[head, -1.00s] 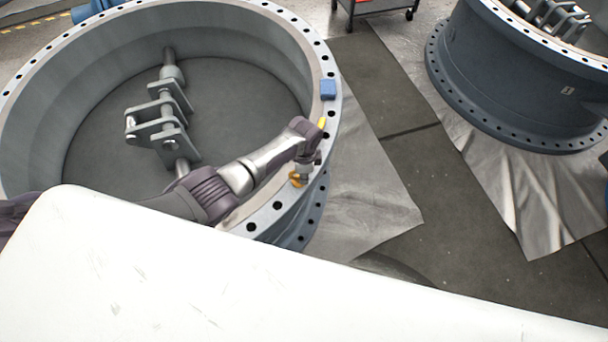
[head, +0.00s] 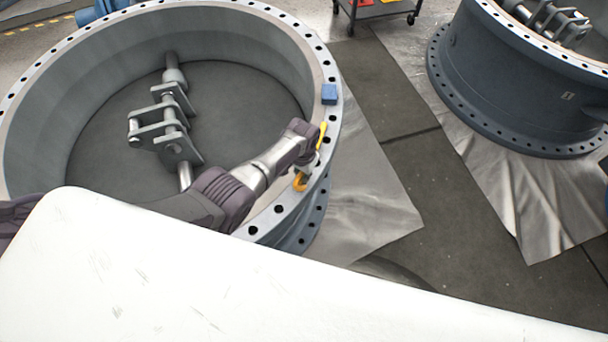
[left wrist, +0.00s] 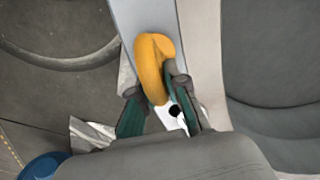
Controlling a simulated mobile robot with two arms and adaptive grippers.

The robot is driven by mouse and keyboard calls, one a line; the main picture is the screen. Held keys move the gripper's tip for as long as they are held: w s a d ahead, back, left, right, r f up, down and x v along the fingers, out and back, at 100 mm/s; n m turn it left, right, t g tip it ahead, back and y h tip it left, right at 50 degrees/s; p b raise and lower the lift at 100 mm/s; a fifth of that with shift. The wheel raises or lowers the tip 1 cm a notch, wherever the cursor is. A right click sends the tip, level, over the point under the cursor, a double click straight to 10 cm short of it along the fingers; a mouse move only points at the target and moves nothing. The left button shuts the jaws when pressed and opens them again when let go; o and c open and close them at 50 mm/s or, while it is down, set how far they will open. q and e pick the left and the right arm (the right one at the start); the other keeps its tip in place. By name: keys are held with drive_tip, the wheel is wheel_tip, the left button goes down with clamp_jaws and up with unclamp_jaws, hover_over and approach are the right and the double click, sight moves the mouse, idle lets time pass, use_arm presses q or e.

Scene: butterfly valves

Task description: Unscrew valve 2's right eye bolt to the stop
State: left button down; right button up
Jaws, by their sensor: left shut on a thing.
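The orange eye bolt (head: 301,182) is at the flange of the near grey valve (head: 333,120), on its right side in the head view. In the left wrist view the eye bolt's thick ring (left wrist: 151,62) is large and sits between the finger pads. My left gripper (head: 308,167) is at the flange with its fingers shut on the eye bolt; the left wrist view shows a finger on each side of the ring (left wrist: 160,100). The bolt's shank and thread are hidden. My right gripper is in neither view.
A blue block (head: 329,94) sits on the flange beyond my gripper. A thin yellow piece (head: 322,135) shows beside my wrist. Pivot brackets (head: 165,125) stand inside the valve.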

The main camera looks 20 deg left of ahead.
use_arm(q)
drive_tip(key=n, duration=0.3)
drive_tip(key=a+n, duration=0.1)
drive_tip(key=n, duration=0.2)
drive_tip(key=shift+n+p, duration=0.3)
drive_tip(key=shift+p, duration=0.1)
drive_tip(key=n, duration=0.4)
drive_tip(key=n+p, duration=0.1)
drive_tip(key=n, duration=0.1)
drive_tip(key=shift+s+a, duration=0.2)
drive_tip(key=shift+a, duration=0.15)
drive_tip(key=n, duration=0.4)
drive_tip(key=shift+s+a+n, duration=0.15)
drive_tip(key=shift+s+n, duration=0.1)
drive_tip(key=shift+n, duration=0.15)
drive_tip(key=shift+s+a+n+p, duration=0.1)
drive_tip(key=shift+s+n+p, duration=0.1)
drive_tip(key=shift+n, duration=0.9)
drive_tip(key=shift+s+n+p, duration=0.1)
drive_tip(key=shift+n+p, duration=0.1)
drive_tip(key=shift+n, duration=0.9)
drive_tip(key=c, duration=1.2)
unclamp_jaws()
